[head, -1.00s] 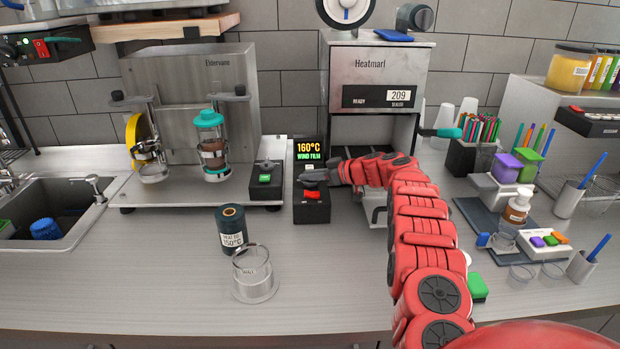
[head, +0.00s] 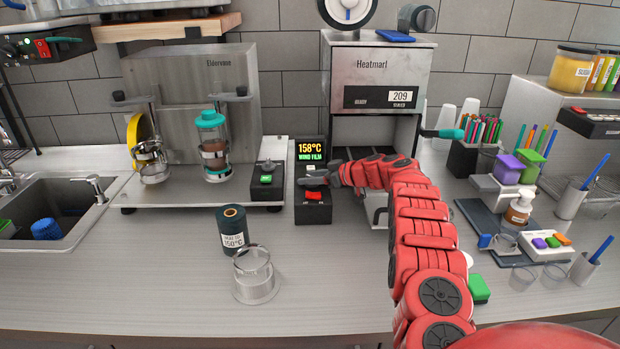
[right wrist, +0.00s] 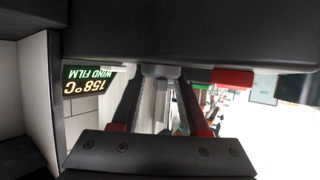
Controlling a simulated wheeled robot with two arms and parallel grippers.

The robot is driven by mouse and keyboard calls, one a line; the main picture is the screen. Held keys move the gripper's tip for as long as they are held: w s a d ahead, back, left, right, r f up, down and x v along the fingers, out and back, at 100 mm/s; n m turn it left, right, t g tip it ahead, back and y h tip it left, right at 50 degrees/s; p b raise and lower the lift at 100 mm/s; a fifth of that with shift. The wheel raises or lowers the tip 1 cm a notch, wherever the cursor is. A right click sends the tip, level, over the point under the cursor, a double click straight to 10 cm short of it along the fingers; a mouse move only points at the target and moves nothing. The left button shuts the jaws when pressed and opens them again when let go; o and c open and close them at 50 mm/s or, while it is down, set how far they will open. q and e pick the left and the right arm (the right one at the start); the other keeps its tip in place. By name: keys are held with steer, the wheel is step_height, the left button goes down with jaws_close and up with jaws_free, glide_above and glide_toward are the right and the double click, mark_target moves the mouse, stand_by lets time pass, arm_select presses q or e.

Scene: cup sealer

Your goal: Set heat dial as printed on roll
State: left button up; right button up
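The film roll (head: 231,226) is a dark cylinder standing on the counter; its white label reads 150°C. The control box (head: 313,208) has a red switch and a display (head: 310,150) reading 158°C and WIND FILM. The display also shows upside down in the right wrist view (right wrist: 88,82). My right gripper (head: 322,181) is at the upper front of this box, just below the display. In the right wrist view its fingers (right wrist: 160,90) lie on both sides of the pale grey heat dial (right wrist: 160,72) and appear closed on it. The head view mostly hides the dial. My left gripper is not in view.
A clear cup (head: 255,275) stands in front of the roll. The Heatmarl sealer (head: 380,75), reading 209, is behind my right arm. The Eldervane machine (head: 190,90) is to the left, beside a smaller box with a green button (head: 266,180). The front left counter is clear.

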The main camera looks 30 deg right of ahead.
steer(key=shift+s+d+r, duration=0.2)
steer(key=shift+s+r, duration=0.05)
steer(key=shift+r, duration=0.1)
steer(key=shift+s+d+r, duration=0.1)
steer(key=shift+s+d, duration=0.05)
steer(key=shift+s, duration=0.15)
steer(key=p+v, duration=1.2)
steer(key=v, duration=0.3)
steer(key=shift+s+d, duration=0.15)
steer(key=shift+s, duration=0.3)
